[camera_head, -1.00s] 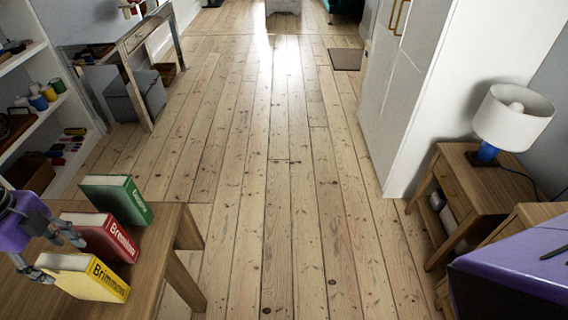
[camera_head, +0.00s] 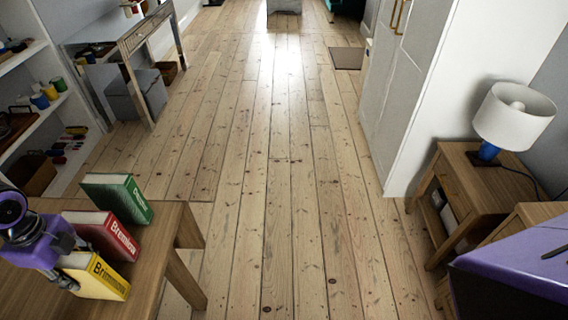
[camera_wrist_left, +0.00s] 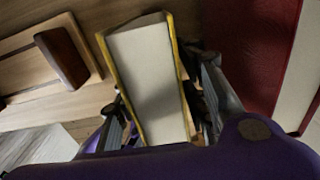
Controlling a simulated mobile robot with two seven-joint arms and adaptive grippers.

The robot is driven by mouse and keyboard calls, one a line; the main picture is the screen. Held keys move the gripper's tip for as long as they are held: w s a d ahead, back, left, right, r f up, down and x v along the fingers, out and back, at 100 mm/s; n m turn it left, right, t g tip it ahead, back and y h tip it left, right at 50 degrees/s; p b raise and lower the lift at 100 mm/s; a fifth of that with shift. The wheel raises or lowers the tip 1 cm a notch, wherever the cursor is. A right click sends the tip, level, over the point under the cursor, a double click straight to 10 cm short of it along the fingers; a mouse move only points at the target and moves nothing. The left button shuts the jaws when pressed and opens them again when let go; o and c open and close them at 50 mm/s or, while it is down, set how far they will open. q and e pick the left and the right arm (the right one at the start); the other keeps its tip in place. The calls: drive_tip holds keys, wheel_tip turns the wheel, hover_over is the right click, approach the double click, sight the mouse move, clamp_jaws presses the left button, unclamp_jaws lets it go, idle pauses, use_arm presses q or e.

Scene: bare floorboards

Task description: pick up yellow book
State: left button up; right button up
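The yellow book (camera_head: 95,277) stands upright at the near left on a wooden table, spine toward me. My left gripper (camera_head: 68,260) is at the book's left end, with its fingers on either side. In the left wrist view the yellow book (camera_wrist_left: 150,80) shows its pale page edges between the fingers of my left gripper (camera_wrist_left: 165,105). The fingers look open around the book; whether either touches it is hard to tell. My right gripper is not in view.
A red book (camera_head: 108,236) stands close behind the yellow one, with a green book (camera_head: 118,198) behind that. The wooden table (camera_head: 140,285) is bare to the right. A lamp (camera_head: 512,118) stands on a side table at right. Floorboards (camera_head: 285,200) are clear.

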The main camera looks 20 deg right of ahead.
use_arm(q)
clamp_jaws()
drive_tip(key=shift+w+r, duration=0.1)
